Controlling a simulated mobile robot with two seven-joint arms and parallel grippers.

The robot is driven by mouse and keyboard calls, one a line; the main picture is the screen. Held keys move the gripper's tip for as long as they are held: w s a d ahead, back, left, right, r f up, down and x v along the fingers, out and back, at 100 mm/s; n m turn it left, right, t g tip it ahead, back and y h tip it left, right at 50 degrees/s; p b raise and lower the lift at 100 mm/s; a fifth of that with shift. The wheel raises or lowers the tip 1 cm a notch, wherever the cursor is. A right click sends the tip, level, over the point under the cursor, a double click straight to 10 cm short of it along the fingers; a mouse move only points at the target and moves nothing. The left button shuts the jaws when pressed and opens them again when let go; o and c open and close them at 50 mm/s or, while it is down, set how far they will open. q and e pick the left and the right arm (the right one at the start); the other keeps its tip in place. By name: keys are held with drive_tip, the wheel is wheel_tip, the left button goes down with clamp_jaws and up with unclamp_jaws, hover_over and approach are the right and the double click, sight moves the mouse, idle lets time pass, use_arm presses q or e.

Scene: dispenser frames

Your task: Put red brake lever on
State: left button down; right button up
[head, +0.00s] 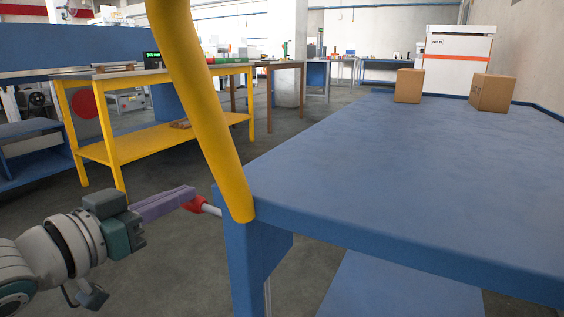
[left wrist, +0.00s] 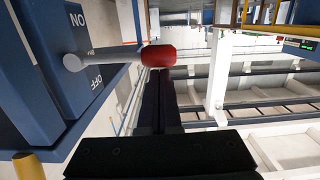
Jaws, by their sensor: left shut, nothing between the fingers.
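The brake lever is a pale rod with a red knob (head: 194,204), sticking out from the blue housing at the table's near left corner. In the left wrist view the red knob (left wrist: 158,55) sits just beyond my fingertips, and the rod runs left into a blue panel (left wrist: 45,75). The panel carries "ON" and "OFF" labels, and the rod stands between them. My left gripper (head: 187,194) is shut and empty, its fingertips right at the knob. I cannot tell whether they touch it. My right gripper is not in view.
A thick yellow post (head: 195,95) rises in front of the large blue table (head: 420,170). Two cardboard boxes (head: 408,86) stand at the table's far end. A yellow workbench (head: 150,77) stands behind my left arm. Open floor lies between them.

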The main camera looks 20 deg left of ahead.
use_arm(q)
wheel_tip(320, 180, down, 7)
drive_tip(key=n+h+b, duration=0.1)
drive_tip(key=n+b, duration=0.2)
drive_tip(key=n, duration=0.4)
drive_tip(key=shift+d, duration=0.2)
drive_tip(key=shift+f, duration=0.1)
